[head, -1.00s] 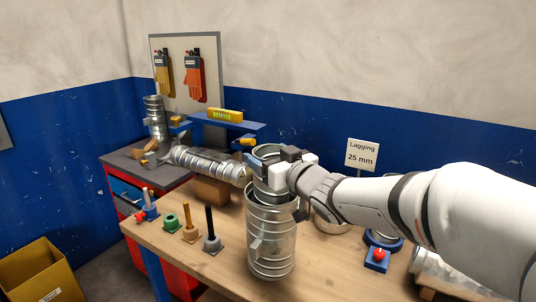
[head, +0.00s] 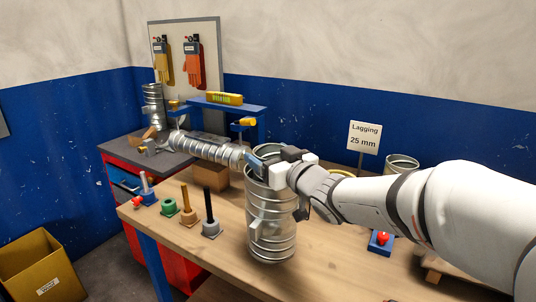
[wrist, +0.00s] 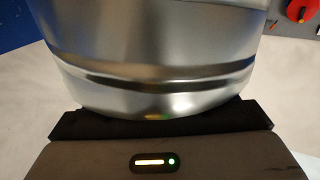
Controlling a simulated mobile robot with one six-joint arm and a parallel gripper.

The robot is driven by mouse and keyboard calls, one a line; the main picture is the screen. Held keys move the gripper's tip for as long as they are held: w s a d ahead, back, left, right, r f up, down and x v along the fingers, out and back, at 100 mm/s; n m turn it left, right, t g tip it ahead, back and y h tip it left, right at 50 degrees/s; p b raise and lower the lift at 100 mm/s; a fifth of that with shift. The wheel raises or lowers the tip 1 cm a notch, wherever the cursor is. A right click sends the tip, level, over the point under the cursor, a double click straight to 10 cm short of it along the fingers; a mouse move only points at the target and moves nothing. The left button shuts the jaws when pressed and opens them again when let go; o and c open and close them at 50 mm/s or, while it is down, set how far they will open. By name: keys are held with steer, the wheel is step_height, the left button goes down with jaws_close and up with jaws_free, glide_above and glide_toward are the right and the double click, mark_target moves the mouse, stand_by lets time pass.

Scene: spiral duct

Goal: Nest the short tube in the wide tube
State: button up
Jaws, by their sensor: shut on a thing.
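The wide tube (head: 271,232) is a ribbed silver duct standing upright on the bench in the head view, with a small tab on its side. My gripper (head: 268,166) is at its top opening, shut on the short tube. The short tube (wrist: 155,42) fills the wrist view as a shiny metal cylinder with a ridge near its lower edge. In the head view its rim shows only slightly, behind the jaws. Its lower part is hidden at the wide tube's mouth, so I cannot tell how deep it sits.
A long spiral duct (head: 205,148) lies behind, beside a blue stand (head: 215,103). Several pegs on bases, including a black one (head: 210,210), stand at the left. A sign (head: 364,138) and another metal tube (head: 402,163) stand at the right. Bench wood in front is clear.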

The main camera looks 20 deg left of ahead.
steer(key=shift+r, duration=0.1)
steer(key=o, duration=1.5)
steer(key=v, duration=0.8)
